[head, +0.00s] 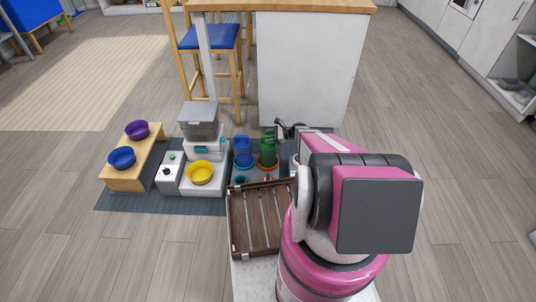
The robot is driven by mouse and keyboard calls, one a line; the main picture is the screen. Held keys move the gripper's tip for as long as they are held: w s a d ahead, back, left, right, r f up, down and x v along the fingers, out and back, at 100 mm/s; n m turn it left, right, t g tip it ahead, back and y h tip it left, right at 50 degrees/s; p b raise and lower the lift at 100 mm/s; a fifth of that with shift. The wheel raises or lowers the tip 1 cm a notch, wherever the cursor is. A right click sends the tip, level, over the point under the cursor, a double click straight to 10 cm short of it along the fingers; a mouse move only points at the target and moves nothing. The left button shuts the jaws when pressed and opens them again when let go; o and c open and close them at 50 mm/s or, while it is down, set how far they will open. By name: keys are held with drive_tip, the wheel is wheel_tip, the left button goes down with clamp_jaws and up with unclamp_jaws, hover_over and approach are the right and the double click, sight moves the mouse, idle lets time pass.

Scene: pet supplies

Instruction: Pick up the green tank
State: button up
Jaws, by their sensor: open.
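The green tank (267,151) stands upright on the mat near the front of the white counter. It has an orange-red base and stands just right of a similar blue tank (243,152). My gripper (279,130) is open and empty, close to the top right of the green tank. It is small and dark in this view, and I cannot tell whether it touches the tank. My pink and white arm hides the area right of the tank.
A brown slatted crate (232,226) lies nearer to me. Left of the tanks are a yellow bowl (200,173), a grey-lidded container (199,120) and a wooden stand (127,182) holding blue and purple bowls. A counter (310,70) and blue-seated stool (211,36) stand behind.

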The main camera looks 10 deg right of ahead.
clamp_jaws()
drive_tip(key=shift+r, duration=0.15)
idle(1.2)
